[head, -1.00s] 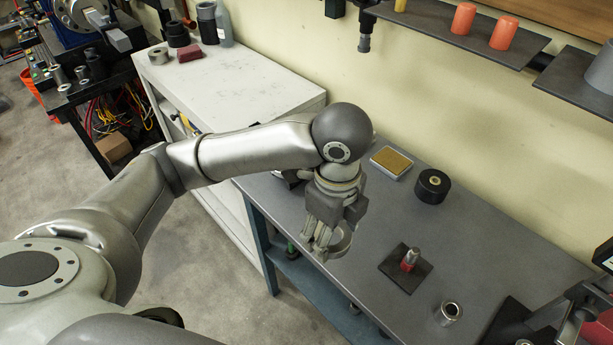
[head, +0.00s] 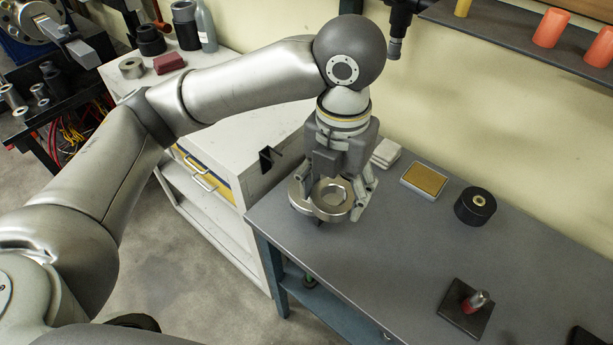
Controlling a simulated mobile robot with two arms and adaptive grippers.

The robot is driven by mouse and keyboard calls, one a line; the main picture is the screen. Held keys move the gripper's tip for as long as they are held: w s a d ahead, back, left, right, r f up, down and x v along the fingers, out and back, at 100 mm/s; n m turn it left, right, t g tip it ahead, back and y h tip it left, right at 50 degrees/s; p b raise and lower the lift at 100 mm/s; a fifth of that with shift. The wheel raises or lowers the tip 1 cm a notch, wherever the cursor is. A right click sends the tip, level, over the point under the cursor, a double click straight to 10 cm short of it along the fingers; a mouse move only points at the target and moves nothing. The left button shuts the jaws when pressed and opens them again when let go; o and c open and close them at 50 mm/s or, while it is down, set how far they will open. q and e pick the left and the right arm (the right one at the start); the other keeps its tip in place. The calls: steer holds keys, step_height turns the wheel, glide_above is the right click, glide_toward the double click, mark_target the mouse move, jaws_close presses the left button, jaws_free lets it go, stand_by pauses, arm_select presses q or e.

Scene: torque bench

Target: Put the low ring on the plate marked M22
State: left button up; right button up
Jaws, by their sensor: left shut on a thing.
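My left gripper (head: 338,203) points down over the left end of the grey bench and is shut on a low, wide silver ring (head: 333,193). The ring's opening faces up towards the camera. Another rounded silver edge (head: 299,194) shows just left of the held ring, partly hidden by it and the fingers. I cannot tell whether it is a separate ring, or whether the held ring touches the bench. A dark square plate (head: 451,312) with a red and silver post (head: 476,301) lies at the lower right. No M22 mark is readable. My right gripper is out of view.
A yellow-topped block (head: 424,180) and a black cylinder (head: 475,206) stand on the bench (head: 390,250) near the wall. White pads (head: 386,152) lie behind the gripper. A pale cabinet (head: 240,145) adjoins on the left. The bench middle is clear.

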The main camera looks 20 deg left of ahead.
arm_select(q)
steer(key=w+a+f+p, duration=0.1)
steer(key=w+a+f, duration=0.1)
steer(key=w, duration=0.1)
steer(key=w+a+f+p, duration=0.1)
steer(key=w+a+f, duration=0.1)
steer(key=w+f, duration=0.1)
steer(key=w+a+f+p, duration=0.1)
steer(key=w+f, duration=0.2)
steer(key=w, duration=0.2)
steer(key=shift+a+f, duration=0.1)
steer(key=shift+a, duration=0.3)
steer(key=shift+w+a+f+p, duration=0.15)
steer(key=shift+w+f+p, duration=0.15)
steer(key=shift+f, duration=0.15)
steer(key=f+p, duration=0.1)
steer(key=f, duration=0.2)
steer(key=shift+w+a+p, duration=0.15)
steer(key=shift+w+p, duration=0.05)
steer(key=shift+p, duration=0.15)
steer(key=shift+f, duration=0.25)
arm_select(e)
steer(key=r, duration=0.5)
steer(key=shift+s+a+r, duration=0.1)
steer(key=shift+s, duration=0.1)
arm_select(q)
steer(key=shift+f, duration=0.2)
